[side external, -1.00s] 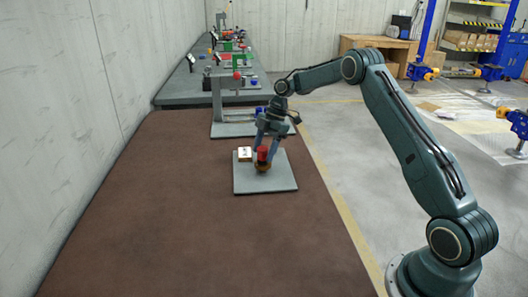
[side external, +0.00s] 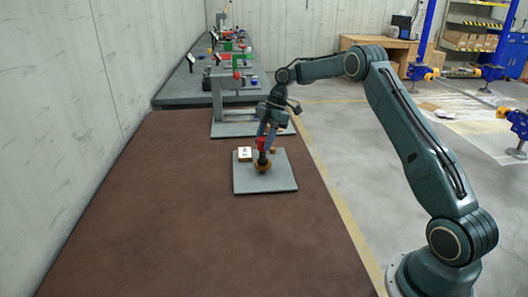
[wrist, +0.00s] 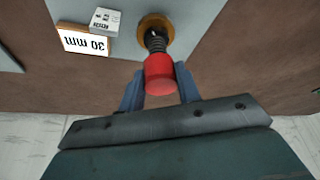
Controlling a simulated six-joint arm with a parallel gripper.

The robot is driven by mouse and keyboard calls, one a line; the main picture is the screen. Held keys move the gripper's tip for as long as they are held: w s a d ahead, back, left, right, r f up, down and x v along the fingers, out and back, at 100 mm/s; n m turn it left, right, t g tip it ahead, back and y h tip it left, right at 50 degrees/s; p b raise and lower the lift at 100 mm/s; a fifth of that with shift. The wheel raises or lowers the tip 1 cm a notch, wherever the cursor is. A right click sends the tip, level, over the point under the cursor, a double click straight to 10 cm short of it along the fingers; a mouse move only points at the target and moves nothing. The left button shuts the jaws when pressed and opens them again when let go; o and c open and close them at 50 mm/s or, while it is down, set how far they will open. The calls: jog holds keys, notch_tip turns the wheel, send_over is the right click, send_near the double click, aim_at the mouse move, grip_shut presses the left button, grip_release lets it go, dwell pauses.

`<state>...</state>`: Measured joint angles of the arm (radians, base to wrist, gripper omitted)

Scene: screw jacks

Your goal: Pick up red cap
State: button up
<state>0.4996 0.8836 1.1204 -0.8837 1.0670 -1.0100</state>
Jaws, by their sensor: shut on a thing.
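The red cap (side external: 261,143) is a short cylinder between the fingers of my gripper (side external: 265,138), which is shut on it. In the wrist view the red cap (wrist: 159,76) sits between the two blue-grey fingertips of my gripper (wrist: 160,70). Below it the black threaded screw (side external: 262,158) stands upright in a round orange-brown base (side external: 262,168). The screw (wrist: 156,42) and base (wrist: 155,26) also show in the wrist view. Whether the cap still touches the screw's top cannot be told.
The base stands on a grey plate (side external: 265,187) on a brown table (side external: 190,220). A grey stand (side external: 218,102) rises behind the plate. The front of the table is clear.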

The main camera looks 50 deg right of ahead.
aim_at(260, 140)
notch_tip(260, 140, up, 4)
jog(key=shift+d+r, duration=0.1)
jog(key=shift+r, duration=0.05)
jog(key=shift+w+r, duration=0.1)
jog(key=shift+r, duration=0.95)
jog(key=shift+r, duration=0.1)
